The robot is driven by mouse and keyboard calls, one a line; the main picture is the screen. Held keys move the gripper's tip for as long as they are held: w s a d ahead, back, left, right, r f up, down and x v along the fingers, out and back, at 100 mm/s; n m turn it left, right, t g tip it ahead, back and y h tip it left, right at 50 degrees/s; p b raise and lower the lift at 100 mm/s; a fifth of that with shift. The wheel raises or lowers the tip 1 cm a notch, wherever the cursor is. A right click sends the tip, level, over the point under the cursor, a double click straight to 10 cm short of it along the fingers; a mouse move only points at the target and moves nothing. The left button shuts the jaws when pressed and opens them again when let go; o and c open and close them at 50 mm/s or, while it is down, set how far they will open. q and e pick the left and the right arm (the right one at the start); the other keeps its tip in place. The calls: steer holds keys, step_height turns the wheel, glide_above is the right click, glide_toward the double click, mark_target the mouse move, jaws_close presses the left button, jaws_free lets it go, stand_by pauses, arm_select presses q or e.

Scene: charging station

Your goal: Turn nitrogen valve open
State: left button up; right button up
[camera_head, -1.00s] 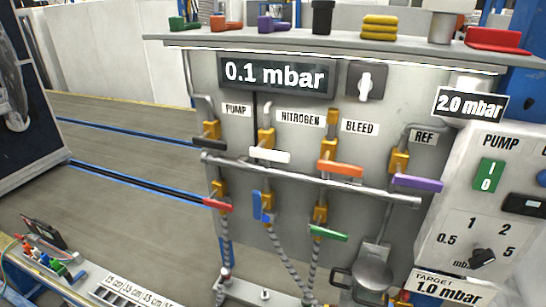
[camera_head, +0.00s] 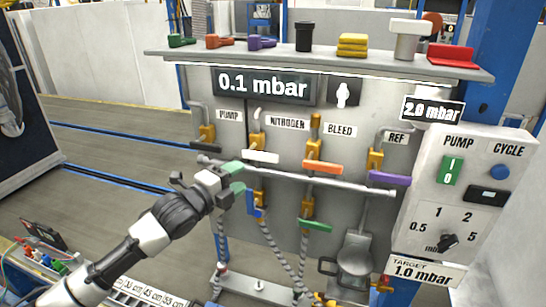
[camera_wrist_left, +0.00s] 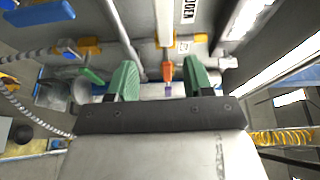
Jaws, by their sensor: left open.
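The panel's nitrogen label (camera_head: 287,123) sits between a white-handled valve (camera_head: 262,156) and an orange-handled valve (camera_head: 322,167). The white handle is horizontal, just right of and above my left gripper (camera_head: 238,178). My left gripper is open with green fingertips, in front of the panel near the horizontal pipe, and seems not to hold anything. In the left wrist view the gripper (camera_wrist_left: 160,80) has its fingers apart, with an orange handle (camera_wrist_left: 167,70) seen between them. My left gripper hides the red-handled valve. My right gripper is not in view.
A blue handle (camera_head: 252,204), a green handle (camera_head: 315,225), a black handle (camera_head: 205,147) and a purple handle (camera_head: 389,179) surround the pipe. A control box (camera_head: 465,180) stands at right. The display (camera_head: 262,84) reads 0.1 mbar. Open floor lies left.

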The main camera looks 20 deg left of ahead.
mark_target(265, 159)
arm_select(q)
steer(key=p+x, duration=0.1)
steer(key=x, duration=0.2)
steer(key=p+x, duration=0.1)
steer(key=x, duration=0.2)
steer(key=p+x, duration=0.1)
steer(key=x, duration=0.3)
steer(key=shift+d+r+p, duration=0.1)
steer(key=shift+r+p, duration=0.25)
steer(key=shift+r, duration=0.05)
steer(key=shift+w+d+f, duration=0.15)
steer(key=shift+w+d, duration=0.05)
steer(key=shift+w, duration=0.25)
jaws_close()
